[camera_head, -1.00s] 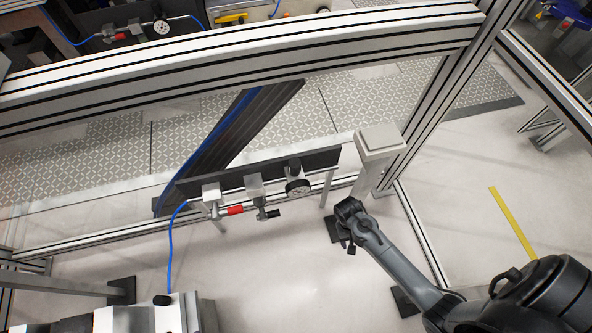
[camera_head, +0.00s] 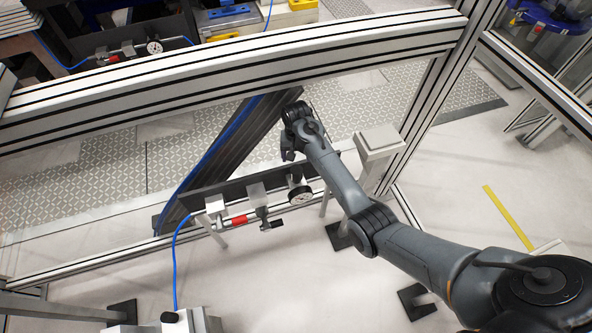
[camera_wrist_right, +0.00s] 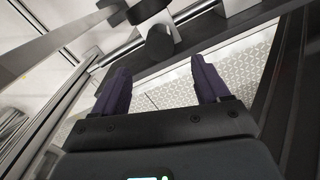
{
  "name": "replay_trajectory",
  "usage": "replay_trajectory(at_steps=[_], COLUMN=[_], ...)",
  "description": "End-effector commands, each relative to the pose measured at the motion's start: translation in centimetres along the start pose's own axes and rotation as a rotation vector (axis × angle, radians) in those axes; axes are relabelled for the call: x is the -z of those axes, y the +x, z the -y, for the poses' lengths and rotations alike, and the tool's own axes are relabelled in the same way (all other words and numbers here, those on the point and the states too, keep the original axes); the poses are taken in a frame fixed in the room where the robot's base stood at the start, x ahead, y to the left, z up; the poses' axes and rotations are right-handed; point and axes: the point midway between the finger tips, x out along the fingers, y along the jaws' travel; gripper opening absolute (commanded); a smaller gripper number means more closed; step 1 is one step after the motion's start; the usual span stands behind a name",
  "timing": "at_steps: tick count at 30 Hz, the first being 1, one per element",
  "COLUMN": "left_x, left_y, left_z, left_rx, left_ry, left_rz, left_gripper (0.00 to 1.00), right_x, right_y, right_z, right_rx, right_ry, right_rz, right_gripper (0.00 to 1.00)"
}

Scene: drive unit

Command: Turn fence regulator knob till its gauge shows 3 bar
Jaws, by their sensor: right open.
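The fence regulator (camera_head: 295,176) sits on a dark plate on the fence, with its round white-faced gauge (camera_head: 302,196) below a dark knob. The gauge is too small to read. My right gripper (camera_head: 288,155) is just above and beside the regulator in the head view, apart from it. In the right wrist view its two purple-padded fingers (camera_wrist_right: 161,75) are open with nothing between them. A dark round part (camera_wrist_right: 160,43), which looks like the knob, lies just beyond the fingertips. My left gripper is in neither current view.
A valve with a red part (camera_head: 239,220) and a blue hose (camera_head: 175,255) are left of the gauge. The fence's aluminium top rail (camera_head: 240,55) runs behind. A grey post (camera_head: 378,142) stands to the right. Another gauge (camera_head: 154,47) is beyond the fence.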

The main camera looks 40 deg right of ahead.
Motion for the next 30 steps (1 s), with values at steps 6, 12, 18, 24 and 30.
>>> replay_trajectory(at_steps=[6,12,18,24,30], left_x=[-0.5,-0.8,-1.0,-1.1,-1.0], left_y=[1.4,2.4,3.0,3.1,3.0], left_z=[0.1,0.3,0.3,0.3,0.2], left_rx=[0.005,0.01,0.012,0.011,0.007], left_ry=[0.006,0.011,0.012,0.011,0.005], left_rz=[0.001,0.002,0.002,0.002,0.001], left_gripper=[0.59,0.59,0.59,0.59,0.59], right_x=[-0.1,-0.1,-0.1,-0.1,-0.1], right_y=[4.0,6.9,8.6,9.0,9.0], right_z=[-0.1,-0.1,-0.1,0.0,0.0], right_rx=[-0.001,-0.001,0.0,0.001,0.001], right_ry=[0.0,-0.001,0.0,0.0,0.0], right_rz=[0.003,0.002,0.001,0.0,0.0], right_gripper=[0.75,0.75,0.75,0.75,0.75])
